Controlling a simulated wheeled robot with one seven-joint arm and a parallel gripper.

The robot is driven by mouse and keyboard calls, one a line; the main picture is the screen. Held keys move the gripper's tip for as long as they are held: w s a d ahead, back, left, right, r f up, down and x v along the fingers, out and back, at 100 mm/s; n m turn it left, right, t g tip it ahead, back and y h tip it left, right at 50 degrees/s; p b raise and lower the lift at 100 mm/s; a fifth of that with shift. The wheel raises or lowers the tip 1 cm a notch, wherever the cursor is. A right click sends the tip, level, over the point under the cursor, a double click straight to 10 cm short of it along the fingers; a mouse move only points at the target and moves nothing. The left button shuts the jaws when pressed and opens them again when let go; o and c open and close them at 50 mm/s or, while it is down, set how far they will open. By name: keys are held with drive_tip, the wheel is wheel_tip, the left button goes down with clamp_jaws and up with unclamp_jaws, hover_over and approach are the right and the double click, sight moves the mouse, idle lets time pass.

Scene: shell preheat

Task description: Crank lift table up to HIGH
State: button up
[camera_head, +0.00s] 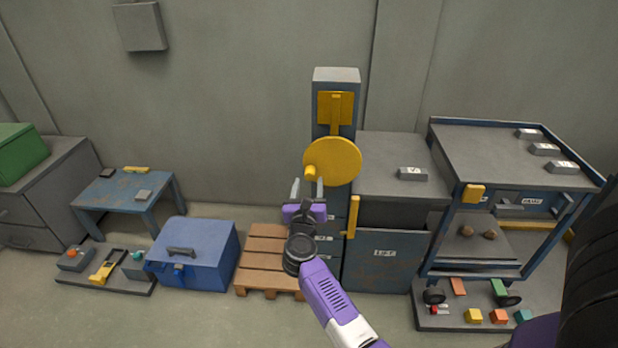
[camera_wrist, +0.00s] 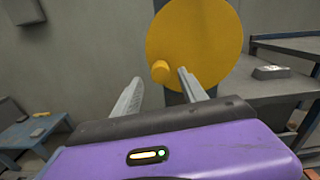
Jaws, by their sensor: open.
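The crank is a round yellow disc (camera_head: 338,160) on the front of a grey column (camera_head: 337,76). Its short yellow knob (camera_head: 310,172) sticks out at the disc's lower left. The lift table (camera_head: 390,258), with a label on its front, stands right of the column. A yellow pointer (camera_head: 353,215) sits at the column's right side near labels, partly hidden. My gripper (camera_head: 308,187) is open, just below and in front of the knob. In the wrist view the disc (camera_wrist: 200,40) fills the upper middle, and the knob (camera_wrist: 160,71) appears between my fingertips (camera_wrist: 158,82), seemingly beyond them.
A grey weight (camera_head: 412,174) lies on the lift table top. A blue cart (camera_head: 515,160) with several weights stands to the right. A wooden pallet (camera_head: 265,257), a blue toolbox (camera_head: 200,255) and a small blue table (camera_head: 125,188) are on the left.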

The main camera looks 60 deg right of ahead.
sight(309, 177)
drive_tip(key=shift+x, duration=2.25)
clamp_jaws()
